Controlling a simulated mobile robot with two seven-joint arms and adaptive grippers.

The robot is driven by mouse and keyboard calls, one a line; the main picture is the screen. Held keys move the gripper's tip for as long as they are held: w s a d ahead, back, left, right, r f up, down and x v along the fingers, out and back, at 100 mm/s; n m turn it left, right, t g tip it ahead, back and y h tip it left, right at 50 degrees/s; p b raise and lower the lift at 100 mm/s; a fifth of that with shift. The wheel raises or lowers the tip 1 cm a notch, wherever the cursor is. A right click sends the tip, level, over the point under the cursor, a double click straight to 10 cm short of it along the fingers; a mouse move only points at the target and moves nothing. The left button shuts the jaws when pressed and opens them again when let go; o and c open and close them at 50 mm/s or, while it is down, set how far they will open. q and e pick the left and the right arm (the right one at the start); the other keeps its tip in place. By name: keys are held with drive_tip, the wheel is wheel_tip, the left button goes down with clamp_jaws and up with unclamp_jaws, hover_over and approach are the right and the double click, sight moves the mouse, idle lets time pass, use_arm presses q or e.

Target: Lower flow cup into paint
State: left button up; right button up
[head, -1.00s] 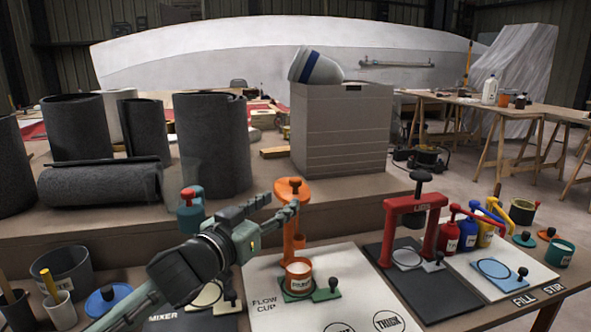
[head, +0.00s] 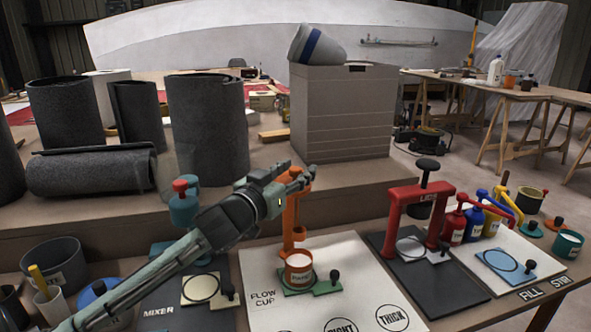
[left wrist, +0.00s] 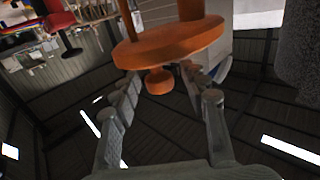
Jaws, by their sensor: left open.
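The orange flow cup stand (head: 289,222) rises behind an orange paint pot (head: 299,272) with pale paint in it. The pot sits on a green base (head: 325,287) on the white flow cup sheet. My left gripper (head: 298,179) is at the top of the stand and hides most of its head. In the left wrist view, the stand's orange round head (left wrist: 165,45) has a small orange knob (left wrist: 159,81) between the open fingers of my left gripper (left wrist: 160,75). Contact with the knob is unclear. The right gripper is out of view.
A red press (head: 433,218) stands right of the sheet, with red, blue and yellow pump bottles (head: 468,228) beyond. A black mixer mat (head: 170,303) lies left. Behind are dark rolls (head: 207,130) and a grey drawer box (head: 341,118).

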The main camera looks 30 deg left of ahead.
use_arm(q)
drive_tip(key=shift+w, duration=0.15)
clamp_jaws()
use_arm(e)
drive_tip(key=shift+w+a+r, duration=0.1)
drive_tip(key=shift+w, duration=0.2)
